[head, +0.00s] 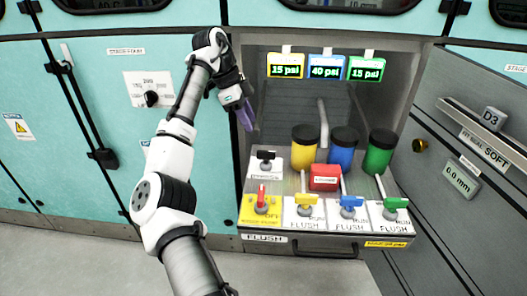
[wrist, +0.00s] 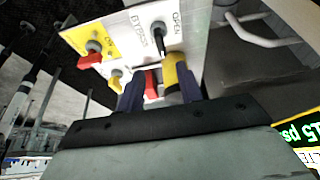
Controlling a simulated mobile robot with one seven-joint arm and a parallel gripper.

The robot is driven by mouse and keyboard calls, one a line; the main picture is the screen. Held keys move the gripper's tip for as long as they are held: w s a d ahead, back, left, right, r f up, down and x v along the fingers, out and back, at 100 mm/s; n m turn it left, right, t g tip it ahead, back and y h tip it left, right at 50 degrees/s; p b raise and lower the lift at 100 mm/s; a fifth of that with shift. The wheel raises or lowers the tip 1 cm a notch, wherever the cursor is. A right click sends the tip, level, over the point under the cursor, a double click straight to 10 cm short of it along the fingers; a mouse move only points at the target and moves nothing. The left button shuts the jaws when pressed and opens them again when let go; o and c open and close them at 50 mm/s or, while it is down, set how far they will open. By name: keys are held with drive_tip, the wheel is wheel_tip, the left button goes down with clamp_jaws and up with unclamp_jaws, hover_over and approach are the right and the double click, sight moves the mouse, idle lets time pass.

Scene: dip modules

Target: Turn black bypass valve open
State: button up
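The black bypass valve (head: 265,156) sits on a white plate at the back left of the drawer panel, its black handle lying roughly crosswise. It also shows in the wrist view (wrist: 158,39) between the words BYPASS and OPEN, beyond my fingertips. My gripper (head: 246,116) hangs above and slightly left of the valve, apart from it. In the wrist view my gripper (wrist: 158,90) has its two dark fingers spread with nothing held between them.
Yellow (head: 304,150), blue (head: 341,148) and green (head: 379,152) canisters stand right of the valve. A red box (head: 324,177) and red (head: 262,197), yellow (head: 307,202), blue (head: 350,204) and green (head: 395,205) handles are in front.

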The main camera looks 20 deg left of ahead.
sight(265, 151)
drive_tip(key=x, duration=1.1)
drive_tip(key=shift+d+f+b, duration=0.15)
drive_tip(key=shift+b, duration=0.2)
drive_tip(key=shift+c, duration=0.5)
clamp_jaws()
